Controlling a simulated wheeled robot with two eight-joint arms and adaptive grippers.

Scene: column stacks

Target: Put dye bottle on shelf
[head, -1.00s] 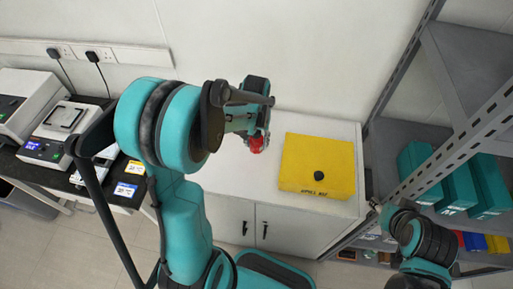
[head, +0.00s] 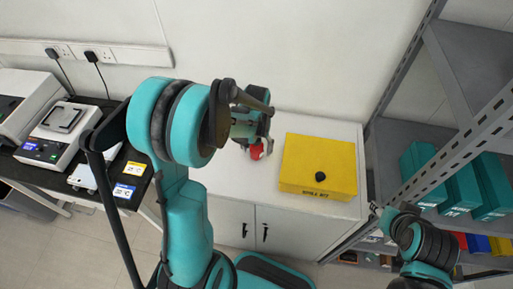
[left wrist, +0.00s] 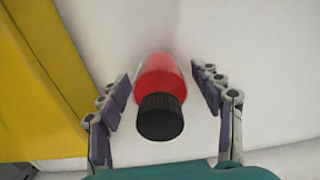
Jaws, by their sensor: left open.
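The dye bottle (left wrist: 162,78) is red with a black ribbed cap (left wrist: 160,117) and stands on the white cabinet top. In the head view the red bottle (head: 260,150) shows partly behind my left gripper (head: 268,143). In the left wrist view my left gripper (left wrist: 165,95) is open, with one finger on each side of the bottle and a gap on both sides. The grey metal shelf (head: 400,135) stands at the right.
A yellow box (head: 318,160) with a black knob sits on the cabinet (head: 230,208), right of the bottle. Teal boxes (head: 463,188) stand on the shelf, with smaller coloured boxes on a lower level. Scales (head: 60,130) stand on the black bench at left.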

